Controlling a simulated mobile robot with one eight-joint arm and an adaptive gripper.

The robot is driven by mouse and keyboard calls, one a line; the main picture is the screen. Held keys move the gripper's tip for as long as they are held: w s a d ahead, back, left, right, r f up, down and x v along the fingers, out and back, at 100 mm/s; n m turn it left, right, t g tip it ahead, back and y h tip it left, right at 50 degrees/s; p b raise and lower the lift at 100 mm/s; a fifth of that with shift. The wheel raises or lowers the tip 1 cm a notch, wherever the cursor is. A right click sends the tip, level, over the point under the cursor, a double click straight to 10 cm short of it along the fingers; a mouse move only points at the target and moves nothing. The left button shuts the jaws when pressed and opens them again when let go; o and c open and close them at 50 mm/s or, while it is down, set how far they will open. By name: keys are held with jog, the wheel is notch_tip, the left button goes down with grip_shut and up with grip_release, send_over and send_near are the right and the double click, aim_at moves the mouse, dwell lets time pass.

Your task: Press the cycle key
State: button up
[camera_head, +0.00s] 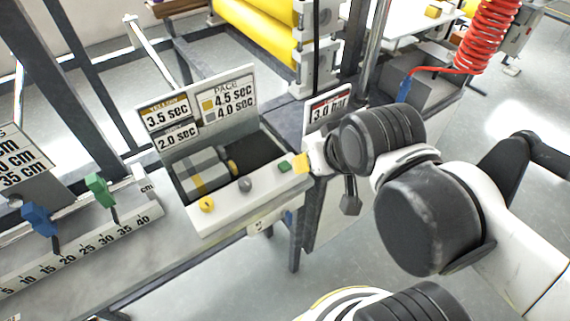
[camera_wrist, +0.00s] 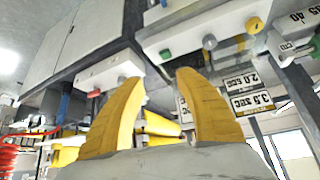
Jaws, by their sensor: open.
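A pale control panel (camera_head: 222,216) on the bench carries a row of three keys: yellow (camera_head: 207,204) at the left, grey (camera_head: 245,184) in the middle and green (camera_head: 284,166) at the right. I cannot read which one is the cycle key. My gripper (camera_head: 301,162) is at the panel's right end, close to the green key; contact cannot be told. In the wrist view, my gripper's two yellow fingers (camera_wrist: 161,76) are apart with nothing between them. The green key (camera_wrist: 165,54) shows just beyond the gap, the grey (camera_wrist: 209,41) and yellow (camera_wrist: 254,25) keys to its right.
A sign board (camera_head: 198,108) with times in seconds stands behind the panel. A ruler rail (camera_head: 130,222) with a blue slider (camera_head: 38,219) and a green slider (camera_head: 99,189) lies left. A pressure sign (camera_head: 328,107) and yellow rollers (camera_head: 262,35) stand behind.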

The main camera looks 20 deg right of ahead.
grip_shut()
dwell(1.0)
